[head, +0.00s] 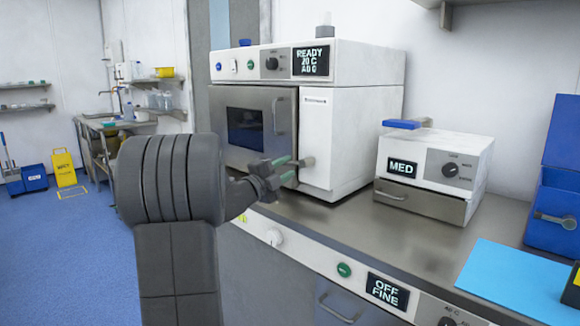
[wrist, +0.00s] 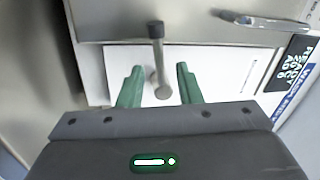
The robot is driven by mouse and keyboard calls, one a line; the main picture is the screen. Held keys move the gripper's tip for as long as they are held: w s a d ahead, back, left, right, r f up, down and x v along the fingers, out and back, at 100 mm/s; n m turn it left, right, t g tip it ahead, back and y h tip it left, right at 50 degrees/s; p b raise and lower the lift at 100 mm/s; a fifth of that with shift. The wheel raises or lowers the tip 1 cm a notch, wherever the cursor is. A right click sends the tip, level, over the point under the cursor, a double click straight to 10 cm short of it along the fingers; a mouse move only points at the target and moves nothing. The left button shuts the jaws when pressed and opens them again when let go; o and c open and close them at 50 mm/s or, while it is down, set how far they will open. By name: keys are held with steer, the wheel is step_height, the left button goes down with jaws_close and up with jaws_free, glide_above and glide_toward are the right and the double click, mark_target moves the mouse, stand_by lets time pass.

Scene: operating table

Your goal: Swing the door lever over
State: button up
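The machine with the door (head: 262,120) stands on the counter, and its door looks shut. The door lever (wrist: 158,65) is a short metal rod with a dark end. In the wrist view it runs from its pivot on the white panel across to the grey door's edge. In the head view the lever (head: 308,162) shows only partly behind my fingers. My gripper (head: 283,169) is in front of it. In the wrist view my gripper (wrist: 160,84) is open, with its green fingers on either side of the lever and a visible gap on both sides.
The door's handle (wrist: 265,20) is close by in the wrist view. A smaller white unit (head: 435,165) with a blue item on top stands to the right on the steel counter (head: 350,222). A blue box (head: 555,190) and light blue sheet (head: 515,280) lie farther right.

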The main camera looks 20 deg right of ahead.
mark_target(296, 162)
steer(key=v, duration=1.1)
steer(key=shift+f, duration=0.1)
steer(key=x, duration=1.3)
steer(key=shift+w+d, duration=0.15)
steer(key=shift+d, duration=0.1)
